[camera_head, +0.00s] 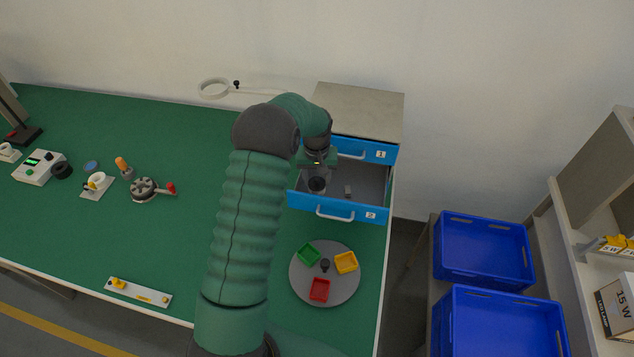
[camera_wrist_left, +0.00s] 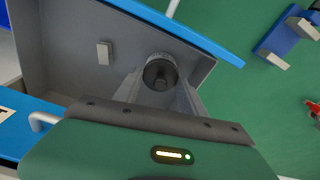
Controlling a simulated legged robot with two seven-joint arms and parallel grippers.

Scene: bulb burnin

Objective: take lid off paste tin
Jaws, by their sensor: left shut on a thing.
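My left gripper (camera_head: 317,178) reaches over the open drawer (camera_head: 372,185) marked 2. In the left wrist view my left gripper (camera_wrist_left: 160,82) has its fingers on both sides of a dark round piece (camera_wrist_left: 160,71) and is shut on it. This piece has a raised round middle and also shows in the head view (camera_head: 316,185). I cannot tell whether it is the paste tin, its lid or both. A small flat round thing with a blue top (camera_head: 91,166) lies on the green bench at the left; I cannot tell if it is a tin. My right gripper is not in view.
A small grey block (camera_wrist_left: 104,53) is in the drawer. A grey turntable (camera_head: 340,290) with green, yellow and red trays stands in front. Blue crates (camera_head: 484,250) are at the right. Several devices, including a meter box (camera_head: 38,168), stand at the left. The bench middle is clear.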

